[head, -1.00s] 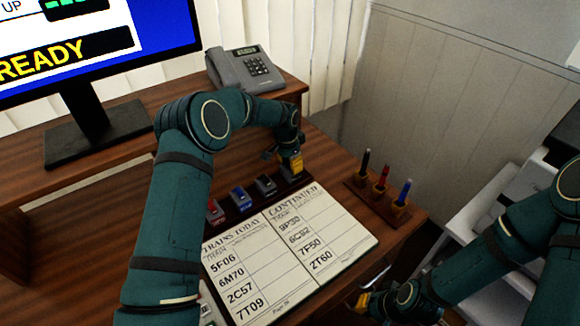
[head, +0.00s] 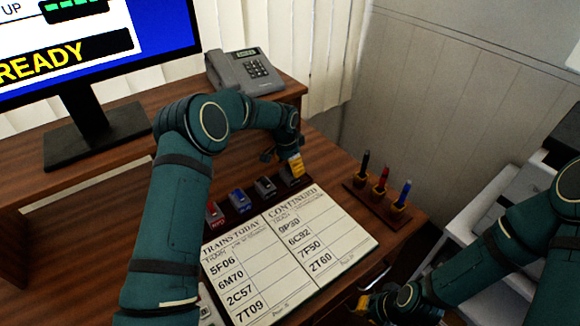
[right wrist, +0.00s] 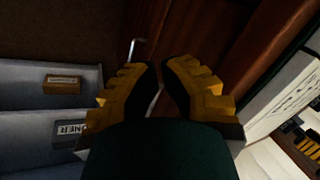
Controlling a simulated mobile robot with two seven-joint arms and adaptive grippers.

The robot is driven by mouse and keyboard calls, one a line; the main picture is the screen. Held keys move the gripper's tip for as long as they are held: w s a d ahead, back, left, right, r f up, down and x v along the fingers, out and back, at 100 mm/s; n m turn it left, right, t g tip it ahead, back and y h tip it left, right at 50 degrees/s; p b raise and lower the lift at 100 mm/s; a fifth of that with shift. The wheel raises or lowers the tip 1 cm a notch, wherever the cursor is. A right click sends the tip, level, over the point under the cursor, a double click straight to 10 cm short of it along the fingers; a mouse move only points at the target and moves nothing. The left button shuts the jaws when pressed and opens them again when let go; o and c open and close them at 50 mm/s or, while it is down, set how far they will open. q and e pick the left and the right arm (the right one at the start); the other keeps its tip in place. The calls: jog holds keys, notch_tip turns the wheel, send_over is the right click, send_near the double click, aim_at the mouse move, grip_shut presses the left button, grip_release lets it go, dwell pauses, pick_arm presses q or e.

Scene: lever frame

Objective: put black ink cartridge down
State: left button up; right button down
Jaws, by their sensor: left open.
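A dark rack (head: 228,215) on the desk holds a row of ink cartridges behind the open book. The row has a red-labelled cartridge (head: 213,212), a blue-labelled cartridge (head: 239,199) and a dark grey cartridge (head: 265,186). Another dark cartridge (head: 289,178) sits at the rack's right end, partly hidden under my left gripper (head: 294,165). The left gripper is open, with its yellow fingers just over that cartridge. I cannot read which dark one is black. My right gripper (right wrist: 161,75) is empty, its fingertips nearly together, low at the desk's front right.
The open train book (head: 290,250) lies in front of the rack. A pen stand (head: 376,190) with black, red and blue pens is to the right. A phone (head: 243,70) and a monitor stand on the raised shelf. Drawers (right wrist: 45,110) show in the right wrist view.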

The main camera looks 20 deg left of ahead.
aim_at(286, 174)
pick_arm(q)
notch_tip(286, 174, up, 11)
jog(key=s+p, duration=0.1)
jog(key=p, duration=0.1)
jog(key=shift+a+r, duration=0.15)
jog(key=shift+a, duration=0.25)
